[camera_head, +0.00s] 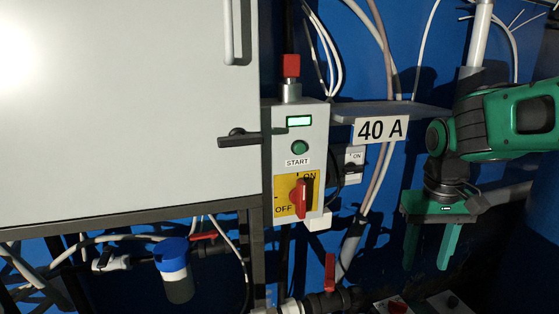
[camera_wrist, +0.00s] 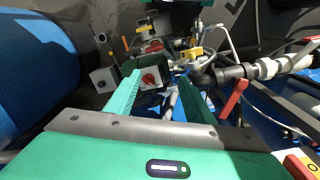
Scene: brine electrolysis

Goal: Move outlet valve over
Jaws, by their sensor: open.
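My gripper (camera_head: 426,266) hangs at the right of the head view, with its two green fingers pointing down and apart. It is open, and the wrist view shows no object held between its fingertips (camera_wrist: 158,80). A valve with a red lever (camera_head: 330,273) sits on a dark pipe at the bottom centre, left of my gripper and apart from it. Another red lever (camera_head: 204,236) is on a pipe farther left, beside a blue-topped filter. In the wrist view a red lever (camera_wrist: 235,96) stands on a dark valve right of my fingers. No label shows which is the outlet valve.
A control box (camera_head: 300,150) with a START button, green display and red ON/OFF switch stands centre. A white cabinet (camera_head: 120,110) fills the left. Boxes with red knobs (camera_wrist: 150,79) lie beyond my fingers.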

